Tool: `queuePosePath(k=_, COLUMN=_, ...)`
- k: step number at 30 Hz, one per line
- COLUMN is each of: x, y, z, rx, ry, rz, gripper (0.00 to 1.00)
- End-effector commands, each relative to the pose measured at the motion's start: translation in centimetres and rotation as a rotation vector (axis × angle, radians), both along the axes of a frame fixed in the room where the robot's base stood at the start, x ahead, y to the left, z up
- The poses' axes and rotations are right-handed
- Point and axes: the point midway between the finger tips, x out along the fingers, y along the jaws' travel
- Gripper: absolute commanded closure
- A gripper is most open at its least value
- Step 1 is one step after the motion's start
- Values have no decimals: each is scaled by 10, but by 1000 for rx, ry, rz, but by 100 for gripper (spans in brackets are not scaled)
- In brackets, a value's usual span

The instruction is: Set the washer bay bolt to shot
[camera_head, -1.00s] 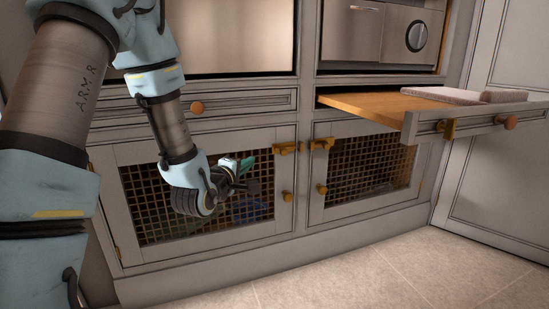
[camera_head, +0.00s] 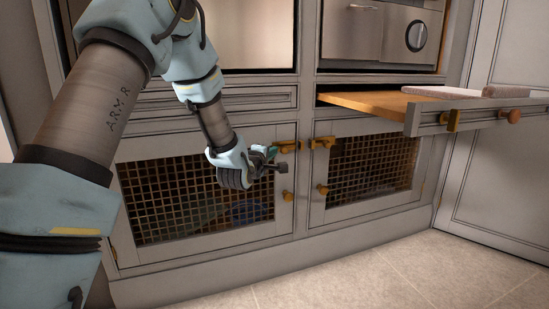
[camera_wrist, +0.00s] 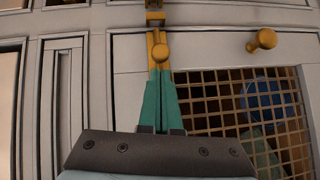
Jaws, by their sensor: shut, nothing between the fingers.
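A brass bolt (camera_head: 288,146) is mounted at the upper right corner of the left mesh door (camera_head: 285,215). In the wrist view the same bolt (camera_wrist: 153,42) shows with its round knob (camera_wrist: 161,53) just ahead of my fingertips. A brass keeper (camera_wrist: 155,18) sits past the bar's end; I cannot tell whether the bar is in it. My gripper (camera_head: 271,152) has its green fingers shut and empty, close to the knob; in the wrist view its fingertips (camera_wrist: 161,71) look close to touching. A second brass bolt (camera_head: 322,143) is on the right mesh door (camera_head: 345,212). No label shows which is the washer bay.
A drawer (camera_head: 480,122) stands pulled out at the right, with a wooden board (camera_head: 370,106) and a pinkish pad (camera_head: 455,92). Door knobs (camera_head: 288,196) and (camera_wrist: 262,40) stick out below the left bolt. The tiled floor (camera_head: 370,270) in front is clear.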

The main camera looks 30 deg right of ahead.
Motion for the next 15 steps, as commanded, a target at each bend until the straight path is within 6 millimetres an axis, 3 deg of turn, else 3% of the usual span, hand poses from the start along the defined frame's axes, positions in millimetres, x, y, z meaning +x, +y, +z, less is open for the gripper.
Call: queuePosePath(k=15, x=-1, y=-10, z=-1, rx=0, ry=0, rz=-1, gripper=100)
